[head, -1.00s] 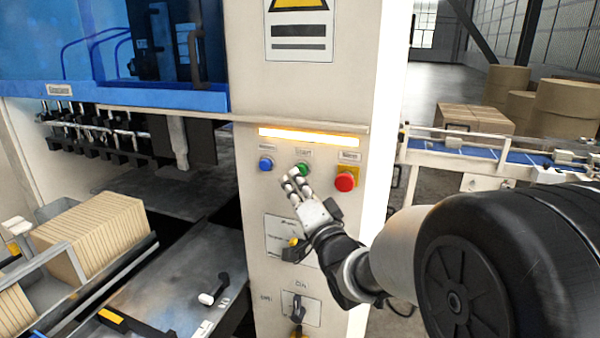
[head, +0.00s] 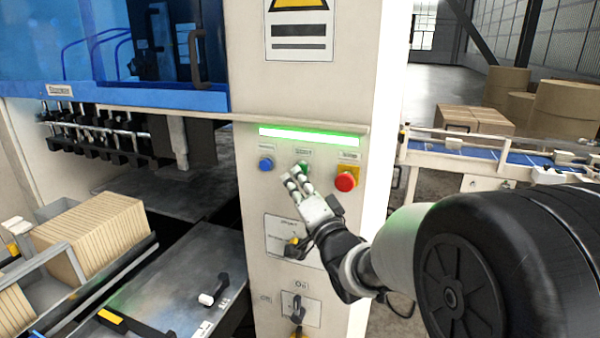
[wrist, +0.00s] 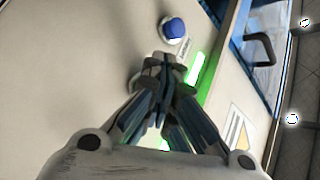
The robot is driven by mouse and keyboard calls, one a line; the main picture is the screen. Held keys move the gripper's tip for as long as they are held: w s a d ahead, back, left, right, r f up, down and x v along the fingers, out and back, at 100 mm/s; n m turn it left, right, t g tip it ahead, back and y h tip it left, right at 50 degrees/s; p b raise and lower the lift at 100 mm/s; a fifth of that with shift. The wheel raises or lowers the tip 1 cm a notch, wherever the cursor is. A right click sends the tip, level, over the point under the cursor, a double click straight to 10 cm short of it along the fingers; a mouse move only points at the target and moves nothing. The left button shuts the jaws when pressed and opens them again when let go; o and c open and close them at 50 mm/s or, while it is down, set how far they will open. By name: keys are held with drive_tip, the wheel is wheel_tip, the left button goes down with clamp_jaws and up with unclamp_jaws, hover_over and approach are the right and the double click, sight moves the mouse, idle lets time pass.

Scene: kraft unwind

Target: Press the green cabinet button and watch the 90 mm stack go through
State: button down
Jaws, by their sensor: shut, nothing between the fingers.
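The green button (head: 304,165) is on the pale cabinet panel (head: 262,195), between the blue and red buttons. My gripper (head: 295,180) is shut and empty, its fingertips at the green button and partly covering it. Whether they touch or press it cannot be told. In the wrist view my gripper (wrist: 162,62) points at the panel and the button is hidden behind its fingers. The light bar (head: 310,137) above the buttons glows green. Brown stacks of sheets (head: 92,238) stand at the left; I cannot tell which one is 90 mm.
The blue button (head: 265,164) is left of my fingertips and the red mushroom button (head: 346,181) is right. A conveyor (head: 500,158) with brown boxes stands behind at right.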

idle(0.3)
drive_tip(key=shift+s+a+b, duration=0.3)
drive_tip(key=shift+s+b, duration=0.2)
drive_tip(key=shift+s, duration=0.4)
drive_tip(key=s, duration=0.1)
drive_tip(key=s+a+b, duration=0.1)
drive_tip(key=s, duration=0.1)
drive_tip(key=s+b, duration=0.1)
drive_tip(key=shift+s+a, duration=0.35)
